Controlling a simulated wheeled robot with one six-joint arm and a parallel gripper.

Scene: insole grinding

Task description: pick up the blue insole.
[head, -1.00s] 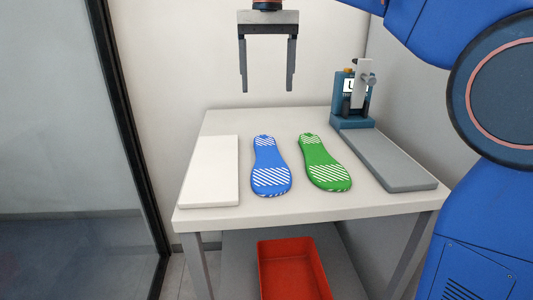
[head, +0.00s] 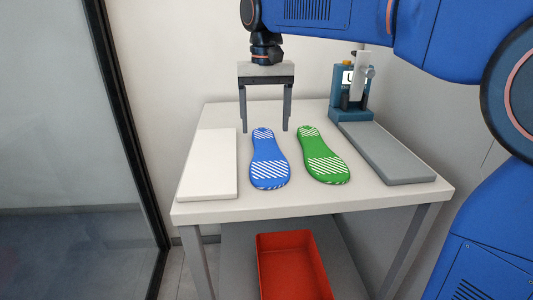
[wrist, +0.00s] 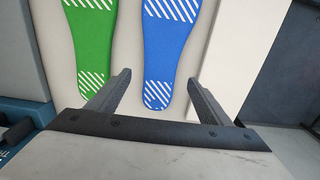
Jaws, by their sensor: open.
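The blue insole (head: 269,160) lies flat on the white table, with white stripes at both ends. My gripper (head: 265,130) is open and empty. In the head view its fingers hang over the far, narrow end of the blue insole, one to each side of it. In the wrist view the open fingers of my gripper (wrist: 162,78) flank the narrow end of the blue insole (wrist: 168,50), and I see nothing between them touching it. The wide end runs out of the top of the wrist view.
A green insole (head: 322,155) lies just right of the blue one. A white block (head: 208,165) lies to the left. A grey plate (head: 390,153) with a blue device (head: 350,100) stands at the right. A red bin (head: 294,265) sits on the shelf below the table (head: 330,207).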

